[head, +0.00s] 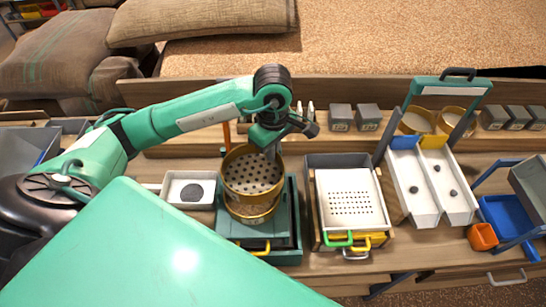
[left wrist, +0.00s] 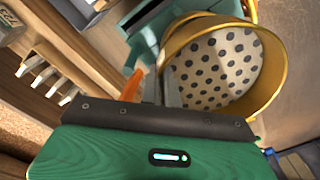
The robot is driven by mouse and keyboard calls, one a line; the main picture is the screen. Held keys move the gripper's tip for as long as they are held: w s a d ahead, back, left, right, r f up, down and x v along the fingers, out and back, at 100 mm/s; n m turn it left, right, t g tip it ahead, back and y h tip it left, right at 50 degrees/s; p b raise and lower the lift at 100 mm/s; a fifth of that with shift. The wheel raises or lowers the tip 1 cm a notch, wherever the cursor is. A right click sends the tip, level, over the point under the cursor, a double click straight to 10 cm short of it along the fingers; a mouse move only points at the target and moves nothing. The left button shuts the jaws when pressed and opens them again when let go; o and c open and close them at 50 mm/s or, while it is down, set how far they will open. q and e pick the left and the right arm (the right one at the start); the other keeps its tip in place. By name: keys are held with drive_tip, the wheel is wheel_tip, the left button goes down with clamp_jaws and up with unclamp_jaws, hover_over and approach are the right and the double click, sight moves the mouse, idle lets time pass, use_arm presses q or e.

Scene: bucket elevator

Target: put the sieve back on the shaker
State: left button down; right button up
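The sieve (head: 252,173), a brass ring with a perforated pale plate, is above the green shaker (head: 291,212) in the head view. It also shows in the left wrist view (left wrist: 222,68). My left gripper (head: 270,146) is at its far rim, with fingers on either side of the wall, and seems shut on it. A second brass ring (head: 251,212) shows directly below the sieve, over the shaker. Whether the two touch is hard to tell. My right gripper is not in view.
A small white tray with a dark disc (head: 190,190) stands left of the shaker. A perforated white tray (head: 349,200) with coloured handles stands right. Further right are a two-channel white tray (head: 432,184) and a blue bin (head: 507,218). Grey weights (head: 341,117) line the back shelf.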

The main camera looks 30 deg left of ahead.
sight(273, 164)
use_arm(q)
wheel_tip(273, 164, down, 3)
drive_tip(key=shift+f+p, duration=0.2)
drive_tip(key=shift+p, duration=0.45)
drive_tip(key=shift+f, duration=0.6)
drive_tip(key=shift+f+b, duration=0.35)
drive_tip(key=shift+b, duration=0.15)
drive_tip(key=shift+f+b, duration=0.3)
drive_tip(key=shift+b, duration=0.15)
drive_tip(key=c, duration=1.6)
unclamp_jaws()
drive_tip(key=shift+c, duration=0.2)
drive_tip(key=shift+r, duration=0.1)
